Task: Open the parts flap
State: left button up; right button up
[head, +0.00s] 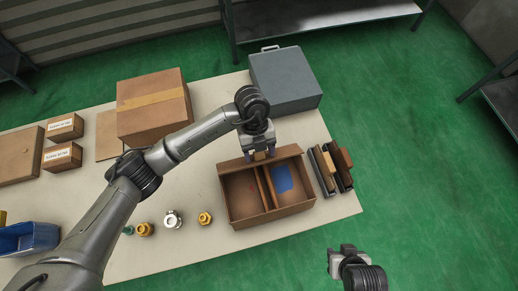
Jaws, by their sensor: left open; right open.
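A brown open-topped box (266,217) stands near the right end of the table, with a divider (264,187) between two compartments. The left compartment looks empty, and a blue piece (282,178) lies in the right one. A brown panel (236,163) runs along the box's back edge; I cannot tell whether it is the parts flap. My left gripper (260,156) is open and points down at the middle of this back edge. Its fingertips partly hide the edge, and contact is unclear. My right gripper (347,249) is open and empty, over the floor beyond the table's front right edge.
A grey case (285,80) stands behind the box, and dark upright pieces (322,170) stand to its right. A taped carton (152,112) and small boxes (62,157) are at the left.

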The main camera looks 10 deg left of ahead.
pick_arm(q)
jog(key=shift+c, duration=0.5)
grip_shut()
jog(key=shift+r, duration=0.1)
jog(key=shift+w+a+r+g+h+p, duration=0.2)
jog(key=shift+w+g+h+p, duration=0.15)
jog(key=shift+w+g, duration=0.2)
jog(key=shift+w+a+f+g+h, duration=0.15)
jog(key=shift+w+g+h, duration=0.15)
jog(key=shift+g, duration=0.35)
jog(key=shift+w+a+f+g+h+b, duration=0.1)
jog(key=shift+w+a+g+h+b, duration=0.15)
jog(key=shift+w+g+h+b, duration=0.45)
jog(key=shift+w+a+f+g+h+b, duration=0.15)
jog(key=shift+w+a+g, duration=0.15)
jog(key=shift+g, duration=0.8)
jog(key=shift+r, duration=0.15)
